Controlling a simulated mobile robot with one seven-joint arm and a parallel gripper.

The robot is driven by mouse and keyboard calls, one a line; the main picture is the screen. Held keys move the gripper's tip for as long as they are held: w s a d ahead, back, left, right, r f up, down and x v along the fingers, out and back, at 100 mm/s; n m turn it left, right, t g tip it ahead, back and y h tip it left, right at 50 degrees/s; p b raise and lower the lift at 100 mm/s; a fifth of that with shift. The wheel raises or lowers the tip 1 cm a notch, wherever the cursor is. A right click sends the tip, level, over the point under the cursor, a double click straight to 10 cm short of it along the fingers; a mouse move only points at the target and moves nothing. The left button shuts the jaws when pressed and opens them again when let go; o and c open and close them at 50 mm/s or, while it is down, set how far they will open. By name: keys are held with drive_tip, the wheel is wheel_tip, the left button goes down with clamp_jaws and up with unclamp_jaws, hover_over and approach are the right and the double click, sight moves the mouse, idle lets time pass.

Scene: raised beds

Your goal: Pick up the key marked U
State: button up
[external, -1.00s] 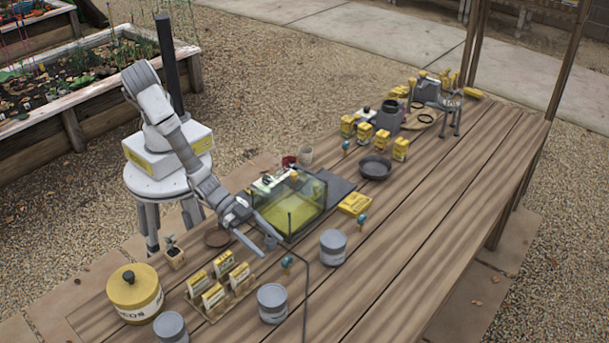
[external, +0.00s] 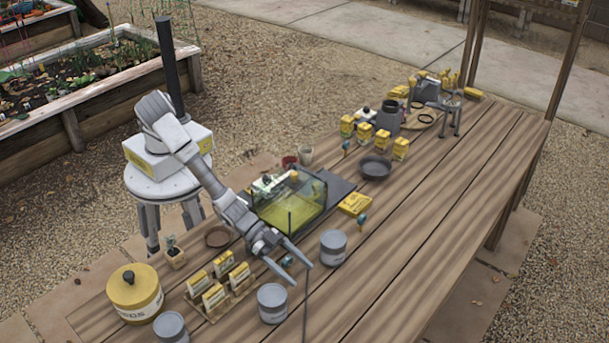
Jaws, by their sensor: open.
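My gripper (external: 303,275) is open above the near part of the wooden table, its two fingers pointing down and to the right. A small teal-headed key (external: 288,261) shows between the fingers in the picture; I cannot tell its height relative to them. A second teal-headed key (external: 361,218) stands right of the glass tank, near a yellow box. A third small teal-topped item (external: 346,146) is farther back by the yellow boxes. The letters are too small to read, so I cannot tell which is marked U.
Grey tins stand close to my gripper, one at its right (external: 333,247) and one in front (external: 272,303). A glass tank (external: 318,197) is behind it. A rack of yellow seed packets (external: 240,278) is at its left. The table's right side (external: 430,230) is clear.

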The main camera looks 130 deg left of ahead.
clamp_jaws()
idle(0.4)
drive_tip(key=shift+r, duration=0.1)
